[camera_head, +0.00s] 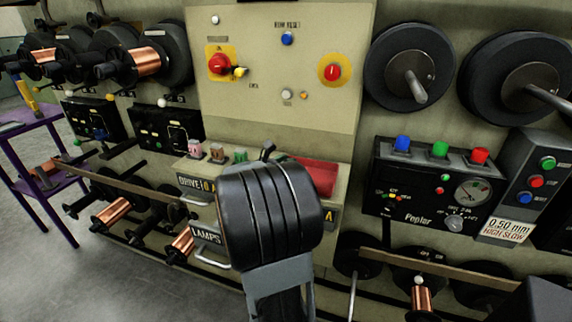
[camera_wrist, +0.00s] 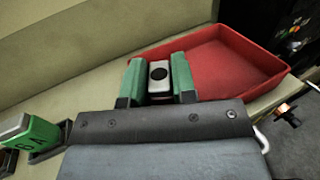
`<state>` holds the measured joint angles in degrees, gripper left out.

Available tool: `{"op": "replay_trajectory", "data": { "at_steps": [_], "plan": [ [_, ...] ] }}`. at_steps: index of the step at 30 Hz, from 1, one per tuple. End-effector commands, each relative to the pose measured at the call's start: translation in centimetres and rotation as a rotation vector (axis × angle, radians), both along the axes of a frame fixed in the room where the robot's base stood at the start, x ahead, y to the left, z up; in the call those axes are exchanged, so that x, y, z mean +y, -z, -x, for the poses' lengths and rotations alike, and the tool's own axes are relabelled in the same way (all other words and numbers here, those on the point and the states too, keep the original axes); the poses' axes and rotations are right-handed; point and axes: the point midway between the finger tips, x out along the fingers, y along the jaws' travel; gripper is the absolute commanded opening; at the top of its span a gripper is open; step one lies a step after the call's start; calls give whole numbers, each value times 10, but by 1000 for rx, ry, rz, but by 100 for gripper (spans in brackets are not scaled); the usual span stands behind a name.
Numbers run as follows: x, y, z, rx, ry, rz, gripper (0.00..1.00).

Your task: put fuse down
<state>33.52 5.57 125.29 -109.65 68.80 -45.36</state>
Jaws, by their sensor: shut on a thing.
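In the wrist view my gripper (camera_wrist: 158,66) has green fingers closed on both sides of a fuse (camera_wrist: 159,84). The fuse shows a pale grey end with a black round spot. The red tray (camera_wrist: 235,75) lies just beyond and to the right, partly covered by the gripper; I cannot tell if the fuse touches it. In the head view the tray (camera_head: 318,176) sits on the panel's ledge, behind my dark wrist, which hides the held fuse and most of the gripper.
A green fuse (camera_wrist: 38,134) stands in a holder at left in the wrist view. Below are labelled drawers with handles (camera_head: 210,260). Copper spools and a purple table (camera_head: 45,165) are at left.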

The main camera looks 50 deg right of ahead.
Motion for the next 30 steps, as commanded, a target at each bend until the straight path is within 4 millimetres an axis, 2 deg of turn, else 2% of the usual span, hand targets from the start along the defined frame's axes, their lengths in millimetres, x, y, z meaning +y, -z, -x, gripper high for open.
{"op": "replay_trajectory", "data": {
  "at_steps": [10, 11, 18, 25, 28, 30],
  "plan": [
    [0, 5, 0, -1, 0, 0, 0],
    [0, 4, 0, -1, 0, 0, 28],
    [0, 3, 0, -1, 0, 0, 51],
    [0, 3, 0, -1, 0, 0, 51],
    [0, -4, 0, -1, 0, 0, 51],
    [9, -1, -2, -1, -2, -1, 51]
  ]
}}
